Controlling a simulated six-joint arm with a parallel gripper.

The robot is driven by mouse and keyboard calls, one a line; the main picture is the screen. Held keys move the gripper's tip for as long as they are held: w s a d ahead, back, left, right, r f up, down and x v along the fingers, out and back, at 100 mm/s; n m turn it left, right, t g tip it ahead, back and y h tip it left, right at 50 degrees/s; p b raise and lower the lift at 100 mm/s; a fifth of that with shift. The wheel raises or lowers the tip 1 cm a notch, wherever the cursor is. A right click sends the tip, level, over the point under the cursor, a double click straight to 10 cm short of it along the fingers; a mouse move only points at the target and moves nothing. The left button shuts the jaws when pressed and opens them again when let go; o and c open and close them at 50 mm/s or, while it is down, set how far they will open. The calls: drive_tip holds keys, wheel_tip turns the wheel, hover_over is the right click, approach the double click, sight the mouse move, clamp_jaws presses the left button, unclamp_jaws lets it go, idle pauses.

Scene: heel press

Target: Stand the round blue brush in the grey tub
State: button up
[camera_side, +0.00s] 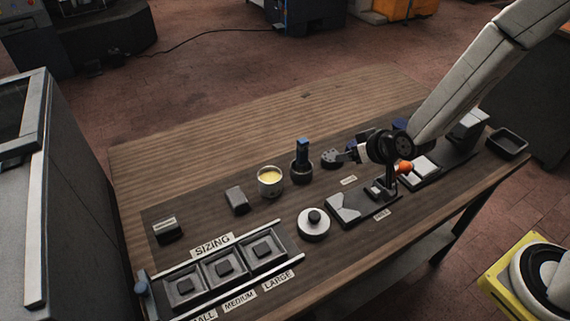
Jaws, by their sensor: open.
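The blue brush (303,149) stands upright, its blue upper part showing above a dark grey tub (301,175) near the middle of the bench. Its lower end is hidden by the tub's rim and it looks to be inside. My gripper (350,156) is to the right of the brush, apart from it. It is open and points left, with nothing visible between its small fingertips.
A tin with yellow contents (270,181) stands just left of the tub. A dark round piece (331,159) lies between tub and gripper. A pale disc with a knob (314,223) sits in front. Sizing trays (225,265) lie front left; a black tray (507,143) is far right.

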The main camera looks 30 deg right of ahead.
drive_tip(key=s+d+r+g, duration=0.2)
drive_tip(key=s+d+g, duration=0.1)
drive_tip(key=s, duration=0.4)
drive_tip(key=s+d+r+g, duration=0.2)
drive_tip(key=s+d+g, duration=0.1)
drive_tip(key=s, duration=0.4)
drive_tip(key=shift+r, duration=0.25)
